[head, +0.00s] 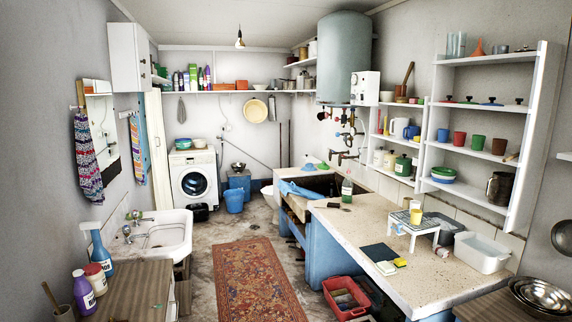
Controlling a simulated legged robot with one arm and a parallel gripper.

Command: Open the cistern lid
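I cannot clearly make out a cistern lid in the head view. A small white rounded shape (268,191) shows at the far end of the counter, partly hidden; it is too small to tell whether it is a toilet or part of a cistern. A large grey-green cylindrical tank (344,58) hangs high on the right wall, with pipes and red-handled valves below it; no lid shows on it. My gripper is not in view.
A stone counter (440,259) with a dark trough (322,185) runs along the right. A white basin (155,240) is at left. A patterned rug (254,281) covers the floor aisle. A washing machine (194,180), blue bucket (234,201) and red crate (346,297) stand around it.

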